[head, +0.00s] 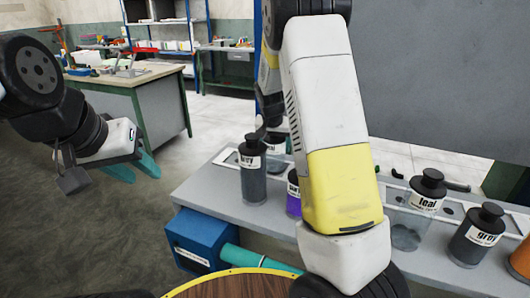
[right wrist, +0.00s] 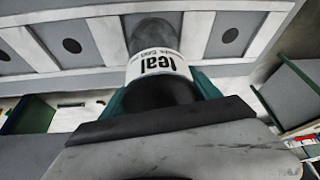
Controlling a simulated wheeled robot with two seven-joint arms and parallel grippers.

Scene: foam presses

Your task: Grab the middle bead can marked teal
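In the right wrist view a can with a dark lid and a white label reading "teal" (right wrist: 155,62) stands between the green fingers of my right gripper (right wrist: 160,90). The fingers lie against both its sides with no clear gap. In the head view a clear can (head: 277,160), partly hidden behind a dark can, stands near the far end of my right arm; I cannot read its label. Another clear can labelled "teal" (head: 407,232) stands farther right, away from the grippers. My left gripper (head: 136,168) is open and empty, off to the left.
A dark can (head: 252,180), a purple can (head: 293,202), a "grey" can (head: 473,248) and an orange can (head: 521,260) stand on the grey bench (head: 215,193). A blue box (head: 200,243) and green roll (head: 258,260) sit below. The floor at left is clear.

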